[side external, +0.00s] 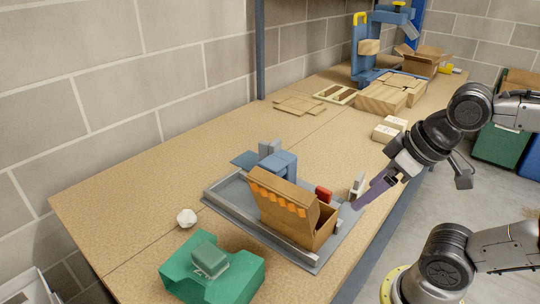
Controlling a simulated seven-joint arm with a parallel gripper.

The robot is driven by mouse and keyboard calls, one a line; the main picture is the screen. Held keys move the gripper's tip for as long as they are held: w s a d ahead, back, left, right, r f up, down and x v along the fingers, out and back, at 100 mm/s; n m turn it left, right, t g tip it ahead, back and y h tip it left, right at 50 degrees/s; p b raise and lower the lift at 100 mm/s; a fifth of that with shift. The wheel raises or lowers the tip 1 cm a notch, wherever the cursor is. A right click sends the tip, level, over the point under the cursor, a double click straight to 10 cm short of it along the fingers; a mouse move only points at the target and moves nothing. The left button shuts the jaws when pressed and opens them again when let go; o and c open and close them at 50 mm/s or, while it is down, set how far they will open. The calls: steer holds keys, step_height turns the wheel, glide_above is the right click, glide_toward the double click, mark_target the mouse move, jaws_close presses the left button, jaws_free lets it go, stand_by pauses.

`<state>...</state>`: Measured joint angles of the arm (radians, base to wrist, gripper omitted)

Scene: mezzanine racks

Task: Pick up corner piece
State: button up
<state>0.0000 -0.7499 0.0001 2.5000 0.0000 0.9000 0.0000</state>
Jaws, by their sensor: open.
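My gripper (415,190) comes in from the right, over the right edge of the bench, with its jaws apart. A dark finger (463,175) shows on its right side. A purple bar-like part (373,192) reaches down-left from it toward the tray; I cannot tell if it is a finger or a separate thing. A small pale upright piece (357,186) stands beside the purple part's tip and may be the corner piece, but its shape is too small to be sure. Contact between them cannot be made out. Nothing is clearly held.
A green fixture (212,275) and white lump (187,218) are nearer. Cartons (385,96) stand farther back.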

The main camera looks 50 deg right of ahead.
steer(key=shift+c, duration=0.2)
steer(key=w+d+r+n+t+y, duration=0.1)
steer(key=w+r+n+t, duration=0.1)
steer(key=w+r+t, duration=0.9)
steer(key=w+d+r+n+t+y, duration=0.15)
steer(key=w+r, duration=0.55)
steer(key=w, duration=1)
steer(key=y, duration=0.2)
glide_above(278, 142)
steer(key=shift+m+g+h, duration=0.25)
steer(key=shift+m, duration=0.2)
step_height(278, 142, down, 23)
step_height(278, 142, down, 5)
steer(key=shift+f, duration=0.2)
steer(key=shift+f+x, duration=0.2)
steer(key=shift+x, duration=1.05)
steer(key=shift+f+x, duration=0.2)
steer(key=shift+x, duration=1.1)
steer(key=c, duration=1.1)
